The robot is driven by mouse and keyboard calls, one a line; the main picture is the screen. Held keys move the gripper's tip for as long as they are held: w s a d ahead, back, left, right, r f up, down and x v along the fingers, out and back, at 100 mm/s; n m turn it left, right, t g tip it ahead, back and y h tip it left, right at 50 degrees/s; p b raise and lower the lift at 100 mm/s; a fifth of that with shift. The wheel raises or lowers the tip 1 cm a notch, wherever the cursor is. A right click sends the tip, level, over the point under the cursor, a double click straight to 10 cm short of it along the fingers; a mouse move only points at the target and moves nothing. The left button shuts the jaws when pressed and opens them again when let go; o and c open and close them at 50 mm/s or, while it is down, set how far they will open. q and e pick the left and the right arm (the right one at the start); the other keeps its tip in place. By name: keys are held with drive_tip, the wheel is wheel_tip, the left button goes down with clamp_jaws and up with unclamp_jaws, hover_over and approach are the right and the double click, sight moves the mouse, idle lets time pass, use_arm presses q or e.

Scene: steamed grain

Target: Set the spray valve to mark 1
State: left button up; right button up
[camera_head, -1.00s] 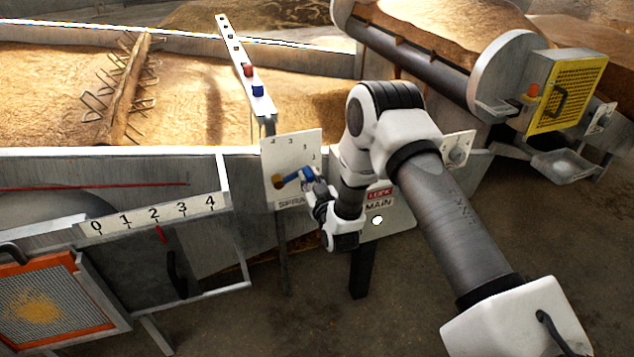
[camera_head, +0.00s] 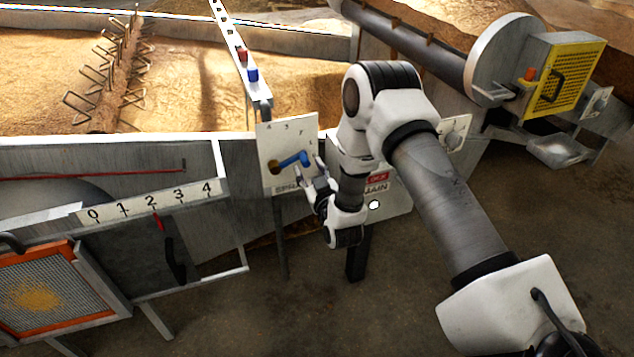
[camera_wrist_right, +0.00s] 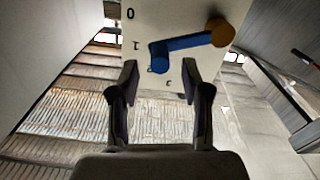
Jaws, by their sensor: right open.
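The spray valve is a white panel (camera_head: 271,143) with a blue lever (camera_head: 292,161) on a brass pivot. In the head view, the lever points right and slightly up, towards the lower right end of the row of marks. In the right wrist view, the blue lever (camera_wrist_right: 185,46) ends close to a small mark that looks like 1; exact alignment is hard to judge. A 0 is printed nearby on the panel (camera_wrist_right: 180,12). My right gripper (camera_head: 314,172) is just below and right of the lever tip. It is open and empty; its fingers (camera_wrist_right: 160,78) stand apart from the lever. My left gripper is out of view.
A MAIN panel (camera_head: 398,191) stands right behind my right arm. A rail (camera_head: 228,28) with red and blue buttons rises behind the valve. A 0 to 4 scale (camera_head: 140,203) is at left. A yellow grille box (camera_head: 572,80) is at far right. The floor in front is clear.

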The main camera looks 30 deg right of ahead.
drive_tip(key=v, duration=0.8)
drive_tip(key=shift+s, duration=0.25)
drive_tip(key=s+a+f+n+g+y, duration=0.1)
drive_tip(key=s+a+f+g+y, duration=0.1)
drive_tip(key=s+a+f+g, duration=0.35)
drive_tip(key=s+a+f+n+g+y, duration=0.1)
drive_tip(key=s+a+f+g+y, duration=0.15)
drive_tip(key=s+f, duration=0.65)
drive_tip(key=s+a+f+m+g, duration=0.1)
drive_tip(key=s+f+g, duration=0.2)
drive_tip(key=s+g, duration=0.3)
drive_tip(key=s+a+f+m+g, duration=0.1)
drive_tip(key=s+a+f+g, duration=0.2)
drive_tip(key=s, duration=0.6)
wheel_tip(320, 180, up, 20)
drive_tip(key=d+p, duration=0.1)
drive_tip(key=p, duration=2)
drive_tip(key=shift+s+d+r, duration=0.2)
drive_tip(key=shift+d+r, duration=0.05)
